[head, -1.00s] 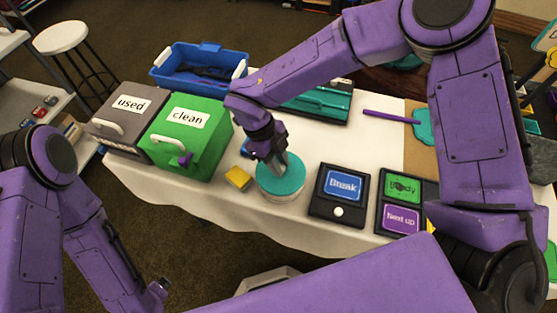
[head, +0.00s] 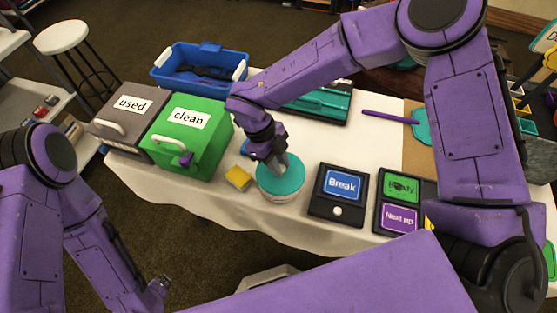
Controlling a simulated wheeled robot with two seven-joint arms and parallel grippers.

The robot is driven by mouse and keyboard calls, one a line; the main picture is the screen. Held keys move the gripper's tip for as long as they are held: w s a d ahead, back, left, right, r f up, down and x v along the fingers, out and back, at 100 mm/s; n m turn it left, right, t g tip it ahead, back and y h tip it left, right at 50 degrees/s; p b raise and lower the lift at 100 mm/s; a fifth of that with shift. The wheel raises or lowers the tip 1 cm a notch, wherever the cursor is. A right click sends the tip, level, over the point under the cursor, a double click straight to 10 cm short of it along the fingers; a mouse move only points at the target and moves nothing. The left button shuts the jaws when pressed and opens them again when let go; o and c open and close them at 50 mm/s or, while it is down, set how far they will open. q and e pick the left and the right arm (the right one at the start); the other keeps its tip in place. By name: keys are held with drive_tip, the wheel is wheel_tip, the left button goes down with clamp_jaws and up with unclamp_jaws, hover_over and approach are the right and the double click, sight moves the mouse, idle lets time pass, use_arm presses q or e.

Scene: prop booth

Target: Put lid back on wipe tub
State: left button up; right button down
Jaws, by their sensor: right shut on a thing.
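The wipe tub (head: 284,195) is a low white round tub standing near the front edge of the white table. The round teal lid (head: 290,183) lies over the tub's top and looks about level; I cannot tell if it is fully seated. My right gripper (head: 279,166) points down from above and is shut on the lid; its fingertips are partly hidden. My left gripper (head: 160,288) is low at the left, away from the table, and too small to tell open from shut.
A yellow sponge (head: 238,178) lies just left of the tub. The green "clean" box (head: 180,150) and grey "used" box (head: 120,122) stand further left. The black "Break" panel (head: 339,194) stands close on the right. A blue bin (head: 187,58) is behind.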

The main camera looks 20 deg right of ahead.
drive_tip(key=shift+p, duration=0.3)
idle(0.6)
drive_tip(key=shift+c, duration=1.9)
unclamp_jaws()
wheel_tip(320, 180, up, 7)
drive_tip(key=p, duration=0.7)
clamp_jaws()
